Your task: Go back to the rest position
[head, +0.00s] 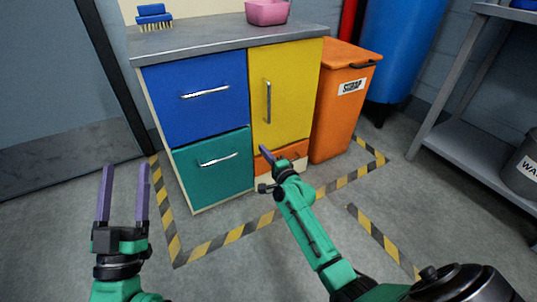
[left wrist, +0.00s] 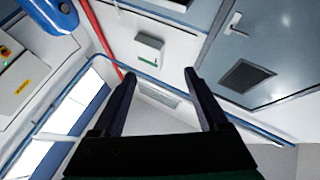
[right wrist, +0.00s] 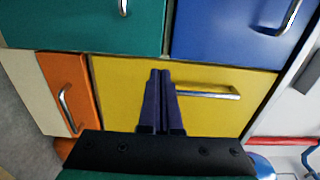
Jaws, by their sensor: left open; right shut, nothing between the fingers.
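My left gripper (head: 123,195) is open and empty, with its purple fingers pointing up over the floor left of the cabinet. In the left wrist view its fingers (left wrist: 158,85) stand wide apart with nothing between them. My right gripper (head: 265,152) is shut and empty, in front of the cabinet's lower part. In the right wrist view its fingers (right wrist: 160,75) are together before the yellow door (right wrist: 120,90), near its silver handle (right wrist: 207,94). I cannot tell whether they touch the door.
The cabinet has a blue drawer (head: 200,95), a teal drawer (head: 215,168) and an orange drawer (head: 292,153), all looking closed. A brush (head: 153,14) and a pink bin (head: 267,12) sit on top. An orange scrap bin (head: 338,115) stands beside it. Open floor (head: 230,270) lies in front.

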